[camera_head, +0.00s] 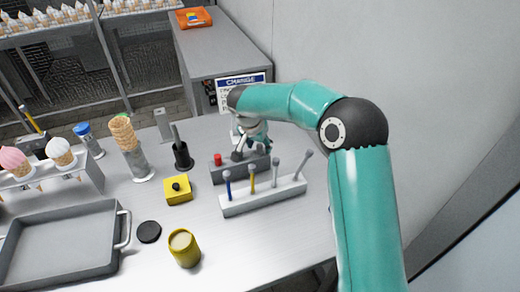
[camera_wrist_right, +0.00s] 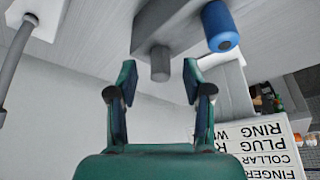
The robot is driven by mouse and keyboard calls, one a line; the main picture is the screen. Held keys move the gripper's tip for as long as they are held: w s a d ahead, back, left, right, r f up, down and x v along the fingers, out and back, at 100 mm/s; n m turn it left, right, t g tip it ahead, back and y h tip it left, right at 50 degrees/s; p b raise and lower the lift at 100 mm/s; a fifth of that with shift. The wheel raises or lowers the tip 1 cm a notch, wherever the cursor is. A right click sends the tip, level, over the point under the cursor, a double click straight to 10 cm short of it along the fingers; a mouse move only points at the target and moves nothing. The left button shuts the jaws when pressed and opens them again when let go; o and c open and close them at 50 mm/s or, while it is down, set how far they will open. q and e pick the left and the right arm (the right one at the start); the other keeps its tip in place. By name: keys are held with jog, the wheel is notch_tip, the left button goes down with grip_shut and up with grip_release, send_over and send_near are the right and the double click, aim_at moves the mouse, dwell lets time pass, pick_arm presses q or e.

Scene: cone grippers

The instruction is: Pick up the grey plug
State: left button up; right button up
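The grey plug (camera_wrist_right: 160,63) is a short grey cylinder that stands out from a grey block (camera_wrist_right: 185,28) in the right wrist view. My right gripper (camera_wrist_right: 159,76) is open, with one finger on each side of the plug and a gap to it on both sides. In the head view my right gripper (camera_head: 247,145) is over the grey block (camera_head: 232,173), which also holds a red plug (camera_head: 217,159). The gripper and wrist partly cover the block there, so I cannot make out the grey plug clearly. My left gripper is not in view.
A blue plug (camera_wrist_right: 220,27) stands close beside the grey one. A pale rack (camera_head: 264,196) with several thin sticks is just in front of the block. A black holder (camera_head: 183,156) and a yellow box (camera_head: 178,191) stand left. A printed sign (camera_wrist_right: 265,150) is near the gripper.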

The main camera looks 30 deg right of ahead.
grip_shut()
jog(key=shift+r, duration=0.15)
